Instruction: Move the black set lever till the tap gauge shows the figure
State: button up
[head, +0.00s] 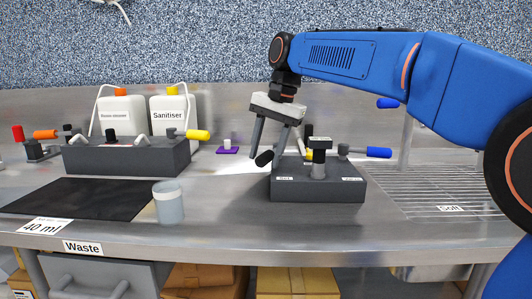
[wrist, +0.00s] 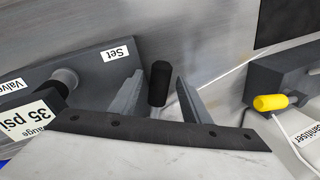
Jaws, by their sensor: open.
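The dark tap block (head: 317,188) stands on the steel counter right of centre. Its black set lever (wrist: 159,84) sticks out by the "Set" label (wrist: 115,53); in the head view the lever (head: 264,158) tilts out to the left. My gripper (head: 264,154) is open and points down at the lever. In the wrist view the black grip shows between the two fingers, with a gap on each side.
The block's blue-handled lever (head: 378,152) points right. A second dark block (head: 130,157) with a yellow handle (head: 197,134) stands left, before two white canisters. A grey cup (head: 168,204) stands by a black mat (head: 75,197). A ribbed drainer (head: 440,190) is at right.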

grip_shut()
jog(key=shift+w+a+m, duration=0.4)
jog(key=shift+a+m, duration=0.45)
jog(key=shift+m, duration=0.15)
grip_release()
jog(key=shift+r, duration=0.15)
jog(key=v, duration=1.7)
jog(key=shift+s+a, duration=0.15)
jog(key=shift+s, duration=0.15)
